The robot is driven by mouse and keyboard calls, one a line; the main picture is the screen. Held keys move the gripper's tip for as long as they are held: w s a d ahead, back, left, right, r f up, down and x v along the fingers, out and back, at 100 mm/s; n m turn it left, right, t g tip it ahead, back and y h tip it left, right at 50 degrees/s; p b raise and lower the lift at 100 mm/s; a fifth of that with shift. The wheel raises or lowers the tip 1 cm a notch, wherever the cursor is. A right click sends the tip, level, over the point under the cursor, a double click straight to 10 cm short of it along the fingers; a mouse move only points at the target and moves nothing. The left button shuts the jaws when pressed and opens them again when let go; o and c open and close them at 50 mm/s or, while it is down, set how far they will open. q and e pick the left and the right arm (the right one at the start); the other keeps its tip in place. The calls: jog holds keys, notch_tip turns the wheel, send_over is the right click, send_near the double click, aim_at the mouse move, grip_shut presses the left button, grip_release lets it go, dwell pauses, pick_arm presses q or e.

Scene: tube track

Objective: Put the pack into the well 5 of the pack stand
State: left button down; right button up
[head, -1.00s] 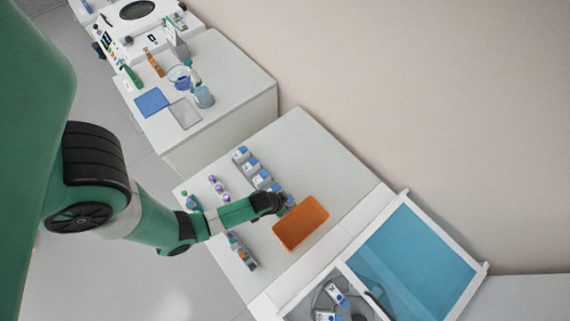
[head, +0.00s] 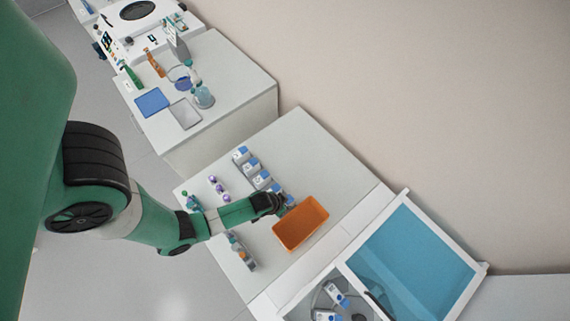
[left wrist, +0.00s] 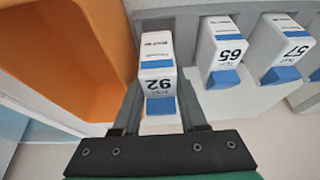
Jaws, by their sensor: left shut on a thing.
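In the left wrist view, my left gripper (left wrist: 160,95) is shut on a white pack (left wrist: 158,62) with a blue end and an upside-down label. The pack is at the grey pack stand (left wrist: 182,22); I cannot tell whether it is seated in a well or just above it. Two more white-and-blue packs (left wrist: 222,50) and (left wrist: 287,48) sit in the stand to the right. In the head view, the left gripper (head: 280,204) is at the lower end of the pack row, beside the orange tray, and hides the held pack. My right gripper is not in view.
The orange tray (head: 301,224) lies close to the gripper. Purple-capped tubes (head: 218,187) and a small rack (head: 242,252) stand on the near side of the table. A machine with a blue lid (head: 415,252) is at the lower right.

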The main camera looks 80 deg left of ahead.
pick_arm(q)
jog(key=shift+f, duration=0.1)
jog(key=shift+f+b, duration=0.5)
jog(key=shift+b, duration=0.05)
jog(key=shift+f, duration=0.15)
jog(key=shift+f+b, duration=0.55)
jog(key=shift+b, duration=0.05)
jog(key=shift+f, duration=0.1)
dwell(0.5)
jog(key=c, duration=0.6)
grip_release()
jog(key=shift+c, duration=0.2)
jog(key=shift+o, duration=1.4)
jog(key=shift+a, duration=0.15)
